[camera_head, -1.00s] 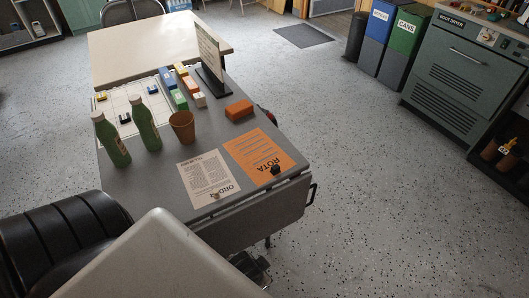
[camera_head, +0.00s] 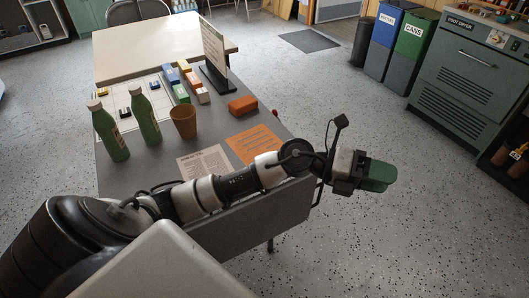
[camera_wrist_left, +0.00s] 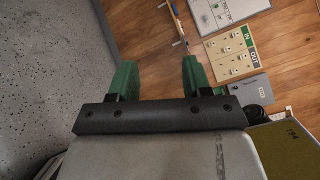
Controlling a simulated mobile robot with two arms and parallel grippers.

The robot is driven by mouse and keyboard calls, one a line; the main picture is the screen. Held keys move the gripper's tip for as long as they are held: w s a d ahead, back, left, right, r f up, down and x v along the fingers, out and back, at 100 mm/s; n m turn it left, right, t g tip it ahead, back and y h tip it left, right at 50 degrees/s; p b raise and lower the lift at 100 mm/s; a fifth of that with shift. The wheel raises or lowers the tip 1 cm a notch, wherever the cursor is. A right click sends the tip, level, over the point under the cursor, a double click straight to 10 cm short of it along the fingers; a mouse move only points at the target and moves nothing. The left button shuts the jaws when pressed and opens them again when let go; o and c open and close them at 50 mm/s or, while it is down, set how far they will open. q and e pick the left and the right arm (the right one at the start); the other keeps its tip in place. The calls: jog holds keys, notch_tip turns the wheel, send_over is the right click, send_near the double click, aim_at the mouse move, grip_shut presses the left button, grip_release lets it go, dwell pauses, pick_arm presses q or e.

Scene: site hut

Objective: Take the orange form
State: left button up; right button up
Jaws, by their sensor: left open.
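The orange form (camera_head: 250,143) lies flat on the grey table. My left arm crosses over its lower part and hides its title and front edge. My left gripper (camera_head: 378,176) has green fingers and is out past the table's right edge, above the floor, to the right of the form. In the left wrist view its two green fingers (camera_wrist_left: 154,78) stand apart with nothing between them. The form is not in the wrist view. My right gripper is not in view.
A white printed sheet (camera_head: 203,162) lies left of the form, partly under my arm. A brown cup (camera_head: 184,121), green bottles (camera_head: 146,117), an orange block (camera_head: 242,105) and a sign stand (camera_head: 214,55) are on the grey table (camera_head: 150,172). The floor on the right is clear.

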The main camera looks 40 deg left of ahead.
pick_arm(q)
jog(key=w+a+f+m+g+y, duration=0.1)
jog(key=w+a+f+g+y, duration=0.15)
jog(key=a+y, duration=0.85)
jog(key=w+a+f+m+g+y, duration=0.2)
jog(key=a+g+y, duration=0.3)
jog(key=a, duration=0.9)
jog(key=shift+t+y, duration=0.6)
jog(key=shift+t, duration=0.15)
jog(key=f, duration=0.5)
jog(key=shift+s+a, duration=0.2)
jog(key=shift+a, duration=0.1)
jog(key=shift+s+f, duration=0.15)
jog(key=shift+f, duration=2.8)
grip_shut()
